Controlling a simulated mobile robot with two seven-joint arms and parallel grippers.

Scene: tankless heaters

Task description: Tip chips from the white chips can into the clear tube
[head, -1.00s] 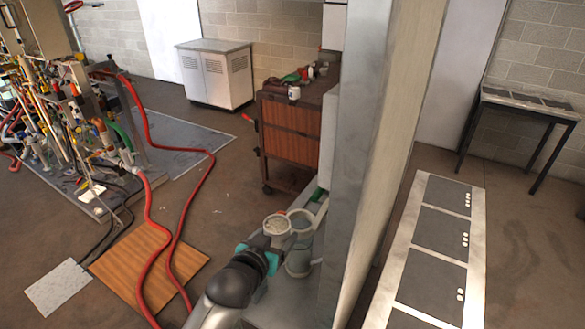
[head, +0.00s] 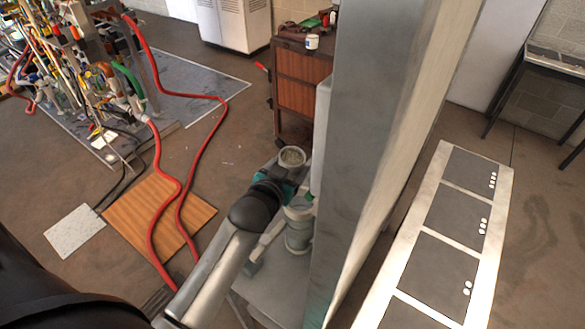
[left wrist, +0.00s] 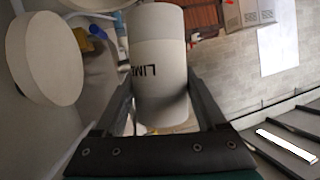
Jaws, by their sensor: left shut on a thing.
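The white chips can (head: 292,159) is held in my left gripper (head: 281,172). In the head view its open top faces up and shows pale grey-brown contents. In the left wrist view the can (left wrist: 158,65) sits between both fingers, with dark letters, partly hidden, on its side. The clear tube (head: 298,238) looks like a grey-green see-through cylinder with an open rim. It stands upright on a grey surface, in front of and below the can in the head view. The can appears level, not tipped over the tube. My right gripper is not in view.
A tall grey post (head: 355,130) stands just right of the tube. A brown cabinet (head: 300,85) with small items on top is behind. Red hoses (head: 185,190) cross the floor at left. A round white object (left wrist: 45,60) is at left in the left wrist view.

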